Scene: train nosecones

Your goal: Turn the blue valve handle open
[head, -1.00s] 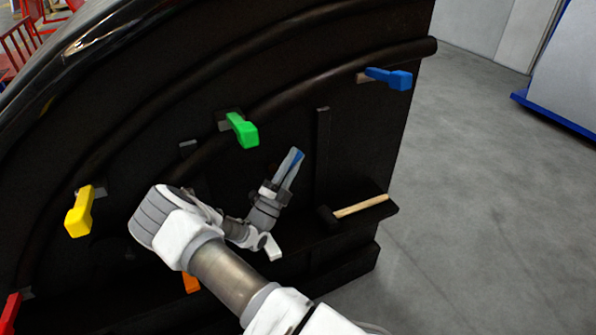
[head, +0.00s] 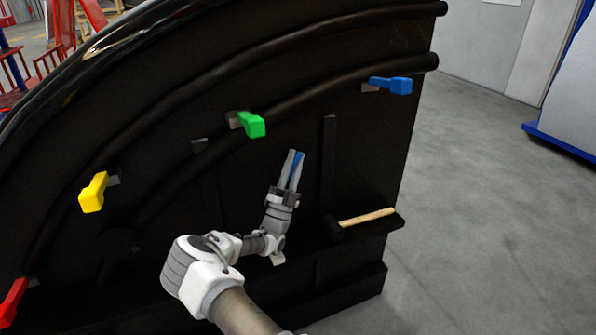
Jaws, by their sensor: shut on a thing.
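The blue valve handle (head: 390,85) sticks out sideways to the right from a light bracket at the upper right of the black nosecone panel in the head view. My gripper (head: 295,154) is below and to the left of it, clearly apart, with its fingers pointing up. The fingers are close together, shut on a narrow blue thing that shows between them. I cannot tell what that thing is.
A green handle (head: 251,124), a yellow handle (head: 93,193) and a red handle (head: 12,303) are also on the panel. A hammer (head: 367,217) with a wooden handle lies on the ledge (head: 388,226) at lower right. Grey floor (head: 490,210) is clear to the right.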

